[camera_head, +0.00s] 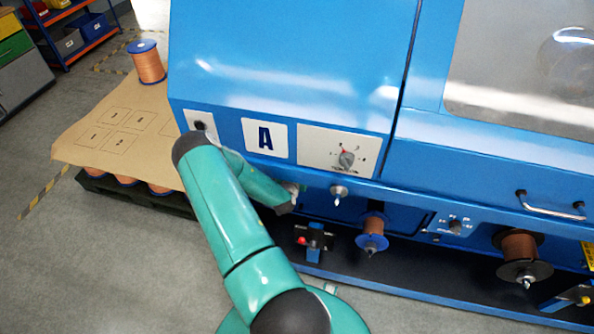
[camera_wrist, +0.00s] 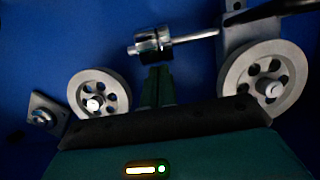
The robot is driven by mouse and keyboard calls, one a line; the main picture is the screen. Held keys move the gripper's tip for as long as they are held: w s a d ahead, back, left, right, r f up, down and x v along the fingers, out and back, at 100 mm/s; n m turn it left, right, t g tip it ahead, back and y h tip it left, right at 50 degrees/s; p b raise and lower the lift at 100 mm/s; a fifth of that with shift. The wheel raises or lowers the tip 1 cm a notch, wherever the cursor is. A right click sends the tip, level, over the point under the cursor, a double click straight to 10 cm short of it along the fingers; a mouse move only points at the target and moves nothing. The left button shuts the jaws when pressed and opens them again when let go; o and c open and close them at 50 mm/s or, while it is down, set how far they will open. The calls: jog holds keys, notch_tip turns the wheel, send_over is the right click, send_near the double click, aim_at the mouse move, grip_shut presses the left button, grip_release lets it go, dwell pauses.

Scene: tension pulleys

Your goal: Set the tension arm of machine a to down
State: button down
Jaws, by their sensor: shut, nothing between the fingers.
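Machine a (camera_head: 280,60) is the blue cabinet with a white plate lettered A (camera_head: 265,138). In the wrist view, what looks like its tension arm is a metal rod with a shiny cylindrical end (camera_wrist: 148,44), running left from a grey bracket (camera_wrist: 235,30). A spoked grey pulley (camera_wrist: 83,83) is at the left and another (camera_wrist: 238,75) at the right. My gripper (camera_wrist: 158,78) is shut and empty, its fingertips just below the cylindrical end in the picture; I cannot tell whether they touch. In the head view my arm hides the gripper and tension arm.
A rotary switch (camera_head: 346,159) is on the front panel. Copper spools (camera_head: 371,232) and (camera_head: 520,250) sit along the lower front. A red-button box (camera_head: 314,240) is low beside my arm. A cardboard-topped pallet (camera_head: 85,155) bearing a spool (camera_head: 148,64) stands left. Floor at lower left is clear.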

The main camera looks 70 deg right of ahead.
notch_tip(320, 180, down, 17)
jog(key=shift+r, duration=0.2)
dwell(0.4)
dwell(0.3)
